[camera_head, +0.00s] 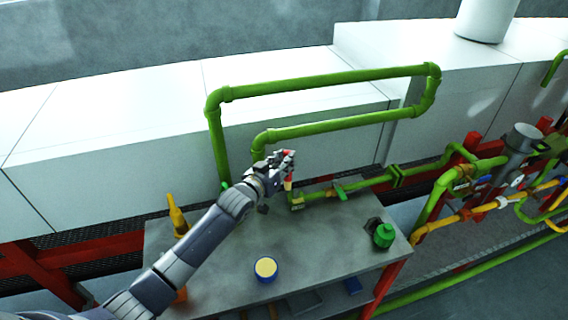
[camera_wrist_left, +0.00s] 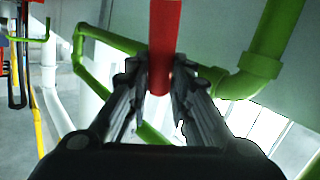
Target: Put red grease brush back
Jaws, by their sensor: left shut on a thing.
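My left gripper (camera_head: 284,160) is above the far middle part of the grey table, near the green pipes. It is shut on the red grease brush (camera_head: 288,179), which hangs roughly upright with a pale lower end. In the left wrist view the red handle of the brush (camera_wrist_left: 164,45) stands between the two fingers of the left gripper (camera_wrist_left: 158,80). My right gripper is not in view.
The grey table (camera_head: 215,265) holds a blue tin with a yellowish top (camera_head: 265,268), a green container (camera_head: 384,235) and a yellow bottle (camera_head: 177,215). Green pipes (camera_head: 320,82) rise behind the table. Red and yellow pipework (camera_head: 470,210) stands at the right.

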